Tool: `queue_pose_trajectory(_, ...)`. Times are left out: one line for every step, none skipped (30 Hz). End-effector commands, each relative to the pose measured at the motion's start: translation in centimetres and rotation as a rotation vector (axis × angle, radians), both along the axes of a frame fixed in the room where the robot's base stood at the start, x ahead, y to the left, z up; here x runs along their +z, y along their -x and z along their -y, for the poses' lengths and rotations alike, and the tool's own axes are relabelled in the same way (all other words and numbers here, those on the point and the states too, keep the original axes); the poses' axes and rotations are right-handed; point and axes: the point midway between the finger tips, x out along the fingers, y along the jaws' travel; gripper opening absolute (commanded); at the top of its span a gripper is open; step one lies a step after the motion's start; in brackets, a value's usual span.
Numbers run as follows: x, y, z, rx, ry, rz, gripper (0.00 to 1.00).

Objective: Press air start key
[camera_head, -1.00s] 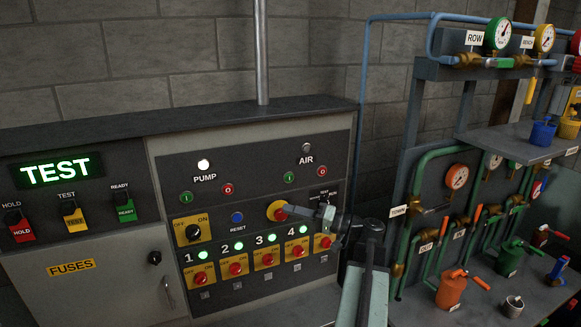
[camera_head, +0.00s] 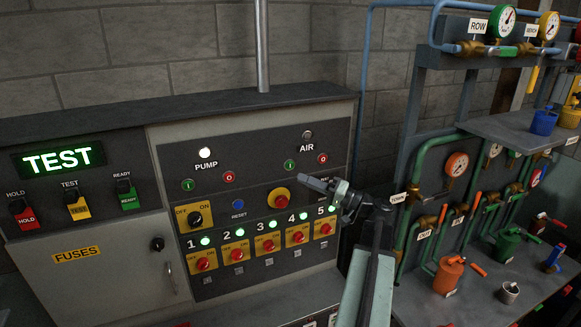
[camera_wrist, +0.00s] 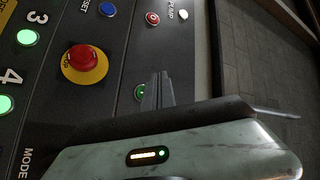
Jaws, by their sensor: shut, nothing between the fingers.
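The air start key is the round green button (camera_head: 290,165) marked I under the AIR label (camera_head: 306,149) on the grey control panel. Its red O button (camera_head: 322,158) sits to its right, and the AIR lamp (camera_head: 307,135) above is dark. My gripper (camera_head: 303,178) is shut and empty, with its tips just below the green button in the head view. In the wrist view my shut fingers (camera_wrist: 158,86) lie beside the green button (camera_wrist: 140,92) and partly cover its edge. I cannot tell whether they touch the panel.
A red stop knob on a yellow base (camera_head: 279,197) lies below left of my fingertips. The PUMP buttons (camera_head: 188,185) are further left, with the PUMP lamp lit white. A row of red knobs (camera_head: 267,245) runs below. Pipes and gauges (camera_head: 456,164) stand at the right.

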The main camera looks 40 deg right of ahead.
Motion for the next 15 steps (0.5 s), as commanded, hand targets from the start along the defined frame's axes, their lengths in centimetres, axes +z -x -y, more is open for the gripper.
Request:
queue_pose_trajectory(0.0,-0.8,0.5,0.002,0.001,0.0,0.0)
queue_pose_trajectory(0.0,-1.3,0.6,0.002,0.001,0.0,0.0)
queue_pose_trajectory(0.0,-1.8,0.8,0.002,0.001,0.0,0.0)
queue_pose_trajectory(0.0,-2.2,1.1,0.001,0.0,0.0,0.0)
queue_pose_trajectory(0.0,-2.6,1.3,0.0,0.0,0.0,0.0)
queue_pose_trajectory(0.0,-3.2,1.5,0.0,0.0,0.0,0.0)
queue_pose_trajectory(0.0,-3.6,1.7,0.001,0.0,0.0,0.0)
queue_pose_trajectory(0.0,-3.9,1.8,0.001,0.0,0.0,0.0)
queue_pose_trajectory(0.0,-4.3,1.9,0.001,0.0,0.0,0.0)
queue_pose_trajectory(0.0,-4.6,2.0,0.001,0.0,0.0,0.0)
queue_pose_trajectory(0.0,-4.8,2.1,0.0,0.0,0.0,0.0)
queue_pose_trajectory(0.0,-5.0,2.2,0.0,0.0,0.0,0.0)
queue_pose_trajectory(0.0,-5.2,2.3,-0.001,0.0,0.0,0.0)
queue_pose_trajectory(0.0,-5.2,2.3,-0.001,0.0,0.0,0.0)
queue_pose_trajectory(0.0,-5.3,2.3,-0.001,0.0,0.0,0.0)
